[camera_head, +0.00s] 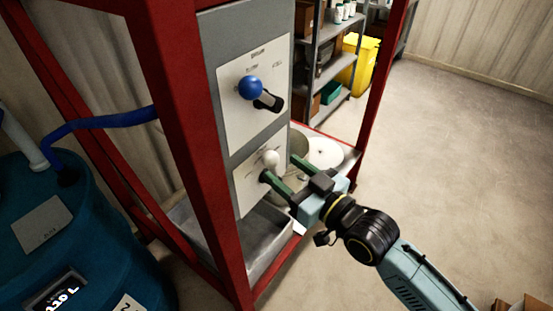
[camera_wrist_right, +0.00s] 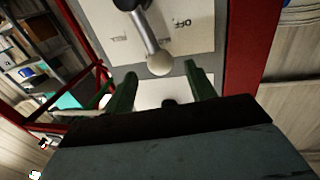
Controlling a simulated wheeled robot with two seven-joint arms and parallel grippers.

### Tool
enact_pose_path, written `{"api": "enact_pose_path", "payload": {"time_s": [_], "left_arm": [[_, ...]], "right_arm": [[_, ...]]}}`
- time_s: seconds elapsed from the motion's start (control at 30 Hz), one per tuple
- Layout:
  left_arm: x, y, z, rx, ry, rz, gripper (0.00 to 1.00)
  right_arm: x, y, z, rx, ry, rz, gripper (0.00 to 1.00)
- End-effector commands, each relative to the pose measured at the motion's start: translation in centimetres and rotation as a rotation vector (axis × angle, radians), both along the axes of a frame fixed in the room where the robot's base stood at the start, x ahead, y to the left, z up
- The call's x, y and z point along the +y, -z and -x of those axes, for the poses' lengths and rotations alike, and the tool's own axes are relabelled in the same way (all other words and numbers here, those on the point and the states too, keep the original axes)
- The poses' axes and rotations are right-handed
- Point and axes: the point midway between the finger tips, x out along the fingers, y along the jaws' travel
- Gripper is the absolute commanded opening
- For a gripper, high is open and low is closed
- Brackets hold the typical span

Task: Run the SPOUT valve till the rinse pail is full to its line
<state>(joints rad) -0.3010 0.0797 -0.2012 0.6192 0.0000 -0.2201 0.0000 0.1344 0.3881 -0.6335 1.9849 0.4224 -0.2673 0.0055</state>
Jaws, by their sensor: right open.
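A grey panel holds two levers, one with a blue knob (camera_head: 250,87) above and one with a white knob (camera_head: 271,158) below. Their labels are too small to read, so I cannot tell which is SPOUT. My right gripper (camera_head: 280,168) is open at the white knob, its green fingers on either side. In the right wrist view the white knob (camera_wrist_right: 160,63) is at the end of a grey lever, in the gap between the fingertips (camera_wrist_right: 160,82). A round metal vessel (camera_head: 299,143), possibly the rinse pail, is partly hidden behind the panel and gripper; its level cannot be seen. My left gripper is out of view.
A red frame (camera_head: 186,130) surrounds the panel. A metal basin (camera_head: 262,245) lies below. A blue drum (camera_head: 90,235) with a hose (camera_head: 105,121) stands at left. A white round object (camera_head: 325,152) is behind my gripper.

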Motion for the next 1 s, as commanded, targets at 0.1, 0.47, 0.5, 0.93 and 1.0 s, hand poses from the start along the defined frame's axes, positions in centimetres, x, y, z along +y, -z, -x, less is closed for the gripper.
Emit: {"api": "enact_pose_path", "payload": {"time_s": [0.1, 0.47, 0.5, 0.93, 1.0], "left_arm": [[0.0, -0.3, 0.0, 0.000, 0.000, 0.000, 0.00], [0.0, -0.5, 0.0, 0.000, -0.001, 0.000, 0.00], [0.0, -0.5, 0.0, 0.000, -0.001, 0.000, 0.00], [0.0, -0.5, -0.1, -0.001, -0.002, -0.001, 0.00], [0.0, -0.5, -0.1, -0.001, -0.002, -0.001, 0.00]], "right_arm": [[1.3, -0.1, -1.4, -0.001, -0.001, -0.001, 0.55], [2.5, 0.0, -2.6, 0.000, 0.000, 0.001, 0.55], [2.5, 0.0, -2.6, 0.000, 0.000, 0.001, 0.55], [2.4, 0.0, -2.6, 0.000, 0.000, 0.001, 0.13], [2.4, 0.0, -2.6, 0.000, 0.000, 0.001, 0.04]]}}
